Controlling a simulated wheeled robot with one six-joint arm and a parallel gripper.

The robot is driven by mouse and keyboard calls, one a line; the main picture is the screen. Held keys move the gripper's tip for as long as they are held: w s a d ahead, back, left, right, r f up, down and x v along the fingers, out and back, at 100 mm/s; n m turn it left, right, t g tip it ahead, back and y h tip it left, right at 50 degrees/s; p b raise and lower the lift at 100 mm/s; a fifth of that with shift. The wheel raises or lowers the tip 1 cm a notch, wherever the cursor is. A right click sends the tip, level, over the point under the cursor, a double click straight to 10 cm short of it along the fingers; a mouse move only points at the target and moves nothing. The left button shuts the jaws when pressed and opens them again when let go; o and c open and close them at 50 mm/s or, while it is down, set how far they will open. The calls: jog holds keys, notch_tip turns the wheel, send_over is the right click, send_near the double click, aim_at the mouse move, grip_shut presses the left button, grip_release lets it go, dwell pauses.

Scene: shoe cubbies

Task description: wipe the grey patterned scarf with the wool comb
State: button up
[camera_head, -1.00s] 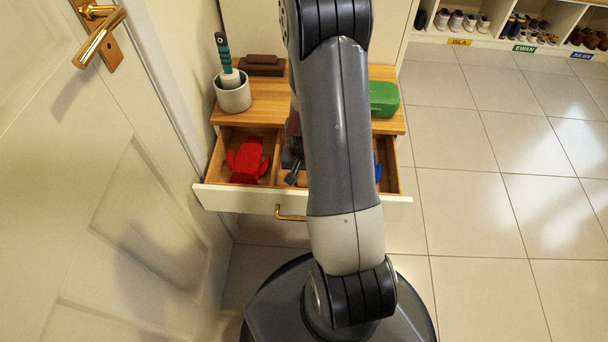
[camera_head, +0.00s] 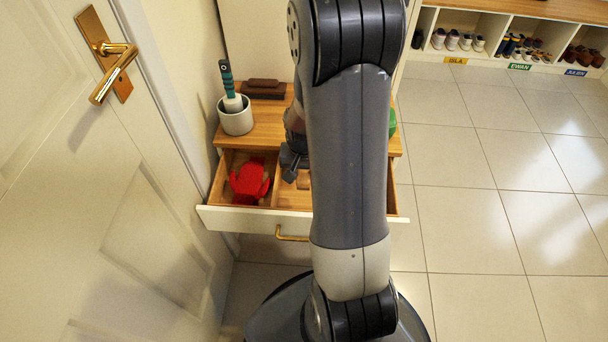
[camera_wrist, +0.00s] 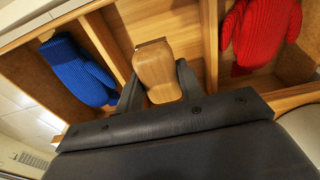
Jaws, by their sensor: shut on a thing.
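My gripper (camera_wrist: 160,84) is shut on a light wooden block with a rounded end, which I take to be the wool comb (camera_wrist: 157,70). Its teeth do not show. In the head view my gripper (camera_head: 291,164) is over the open drawer, with a bit of wood (camera_head: 304,180) beside it, partly behind my arm. I cannot tell how far the comb is above the drawer floor. The grey patterned scarf is not seen in either view.
The open drawer (camera_head: 245,217) holds a red knitted thing (camera_head: 249,182) and a blue knitted mitten (camera_wrist: 83,70) in outer compartments. On the cabinet top stand a pot (camera_head: 236,121) with a green-handled brush, a brown brush (camera_head: 264,89) and a green thing (camera_head: 392,122). A door (camera_head: 75,200) is close left.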

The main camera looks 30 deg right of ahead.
aim_at(304, 172)
jog(key=o, duration=0.4)
jog(key=shift+c, duration=1.4)
notch_tip(304, 172, up, 7)
jog(key=p, duration=0.4)
jog(key=shift+p, duration=0.4)
jog(key=w+a+n+b, duration=0.55)
jog(key=w+a, duration=0.35)
jog(key=a, duration=0.2)
notch_tip(304, 172, up, 12)
jog(key=s+n+p, duration=0.1)
jog(key=s+p, duration=0.1)
jog(key=p, duration=1.9)
jog(key=shift+s+a+y+p, duration=0.15)
jog(key=shift+a+y+p, duration=0.15)
jog(key=shift+a+y, duration=0.1)
